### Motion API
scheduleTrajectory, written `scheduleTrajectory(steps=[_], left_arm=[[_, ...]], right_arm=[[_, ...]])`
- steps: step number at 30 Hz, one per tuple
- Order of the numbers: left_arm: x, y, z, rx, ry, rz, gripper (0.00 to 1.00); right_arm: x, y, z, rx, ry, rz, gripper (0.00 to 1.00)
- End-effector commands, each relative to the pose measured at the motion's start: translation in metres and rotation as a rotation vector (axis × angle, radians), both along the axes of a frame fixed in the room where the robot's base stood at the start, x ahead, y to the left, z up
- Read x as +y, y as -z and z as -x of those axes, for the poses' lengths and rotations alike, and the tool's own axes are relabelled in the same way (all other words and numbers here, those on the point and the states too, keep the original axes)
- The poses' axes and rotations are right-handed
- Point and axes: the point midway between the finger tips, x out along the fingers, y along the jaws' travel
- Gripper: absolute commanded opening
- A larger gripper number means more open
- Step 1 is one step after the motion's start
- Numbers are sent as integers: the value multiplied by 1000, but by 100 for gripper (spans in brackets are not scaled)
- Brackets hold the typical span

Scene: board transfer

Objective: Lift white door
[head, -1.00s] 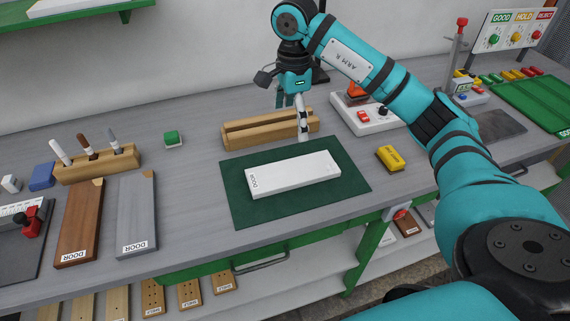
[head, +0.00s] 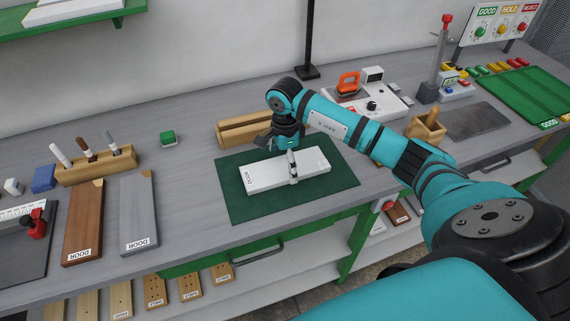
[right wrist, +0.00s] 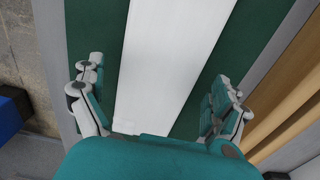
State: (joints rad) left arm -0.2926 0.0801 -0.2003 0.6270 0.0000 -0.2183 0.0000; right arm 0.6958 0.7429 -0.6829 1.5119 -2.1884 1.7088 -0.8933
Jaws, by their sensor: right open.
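The white door (head: 262,178), a flat board with a DOOR label at its left end, lies on the dark green mat (head: 240,208) on the bench. My right gripper (head: 292,168) points down over the middle of the door, with one finger showing at its near edge. In the right wrist view, the open fingers of my right gripper (right wrist: 160,98) stand on either side of the white door (right wrist: 172,50), with green mat visible between them and the board. My left gripper is not in view.
A wooden rack (head: 245,130) stands just behind the mat. A brown door (head: 84,220) and a grey door (head: 139,213) lie to the left. A white device with an orange part (head: 349,84) stands at the back right. The bench between the grey door and the mat is clear.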

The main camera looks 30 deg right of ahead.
Motion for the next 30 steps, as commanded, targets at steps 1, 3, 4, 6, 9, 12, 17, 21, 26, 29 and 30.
scheduleTrajectory(steps=[1,3,4,6,9,12,17,21,26,29,30], left_arm=[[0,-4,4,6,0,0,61],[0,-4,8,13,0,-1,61],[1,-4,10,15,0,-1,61],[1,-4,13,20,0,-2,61],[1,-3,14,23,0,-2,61],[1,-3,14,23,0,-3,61],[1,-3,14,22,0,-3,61],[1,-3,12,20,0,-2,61],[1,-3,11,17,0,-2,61],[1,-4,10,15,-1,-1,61],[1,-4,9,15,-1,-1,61]], right_arm=[[1,5,0,2,1,-1,100],[0,11,0,1,1,0,100],[0,13,0,0,1,0,100],[0,15,0,-1,0,0,100],[0,15,0,-2,0,0,100],[0,15,0,-2,0,0,96],[0,15,0,-2,0,0,75],[0,14,0,-2,0,0,57],[0,14,0,-3,0,1,38],[0,14,0,-3,0,1,38],[0,14,0,-3,0,1,38]])
